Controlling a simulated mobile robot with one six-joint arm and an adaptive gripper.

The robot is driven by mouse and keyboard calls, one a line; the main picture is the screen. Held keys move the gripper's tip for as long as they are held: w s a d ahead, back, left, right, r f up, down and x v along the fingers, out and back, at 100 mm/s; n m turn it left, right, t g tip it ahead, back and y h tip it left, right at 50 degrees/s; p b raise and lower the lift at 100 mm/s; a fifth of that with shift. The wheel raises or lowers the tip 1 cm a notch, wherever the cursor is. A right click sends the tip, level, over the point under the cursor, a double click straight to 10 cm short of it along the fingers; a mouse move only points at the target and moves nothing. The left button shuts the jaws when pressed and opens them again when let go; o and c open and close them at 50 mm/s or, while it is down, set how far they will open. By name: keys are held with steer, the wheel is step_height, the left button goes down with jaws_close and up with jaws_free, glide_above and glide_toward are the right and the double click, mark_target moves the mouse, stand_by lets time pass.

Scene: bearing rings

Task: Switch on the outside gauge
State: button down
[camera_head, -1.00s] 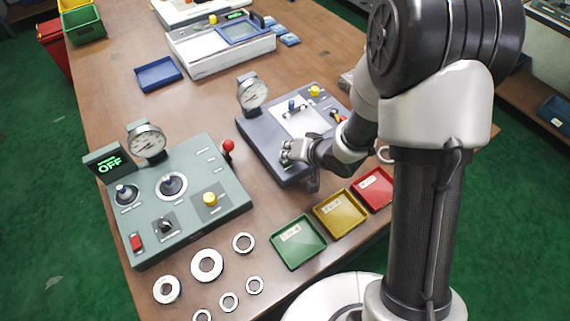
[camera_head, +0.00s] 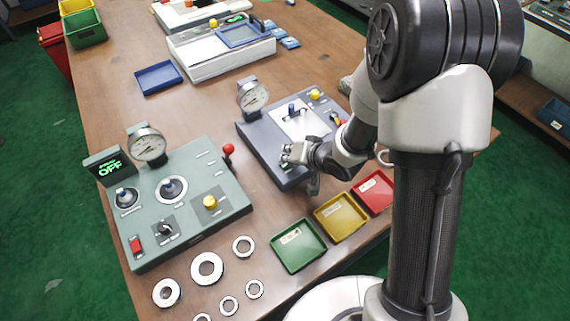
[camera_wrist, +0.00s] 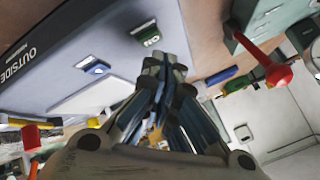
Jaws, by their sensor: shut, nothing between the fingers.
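The outside gauge (camera_head: 262,152) is a dark blue-grey unit with a round dial (camera_head: 252,96) at its back left corner and a light top plate. In the wrist view its body (camera_wrist: 60,90) carries the word OUTSIDE, a blue-marked control (camera_wrist: 96,67) and a green-marked control (camera_wrist: 147,34). My gripper (camera_head: 288,155) is over the front left part of this unit. In the wrist view my gripper (camera_wrist: 165,68) is shut and empty, its fingertips close to the green-marked control. I cannot tell whether they touch it.
Green (camera_head: 298,262), yellow (camera_head: 340,232) and red (camera_head: 374,205) trays lie in front. Several metal rings (camera_head: 206,282) lie front left.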

mark_target(288, 164)
stand_by(0.3)
steer(key=shift+f, duration=0.45)
steer(key=shift+f+b, duration=0.3)
steer(key=shift+b, duration=0.05)
stand_by(0.4)
steer(key=shift+r, duration=0.15)
steer(key=shift+r+p, duration=0.6)
steer(key=shift+p, duration=0.3)
step_height(288, 164, up, 5)
steer(key=p, duration=0.5)
steer(key=shift+r, duration=0.1)
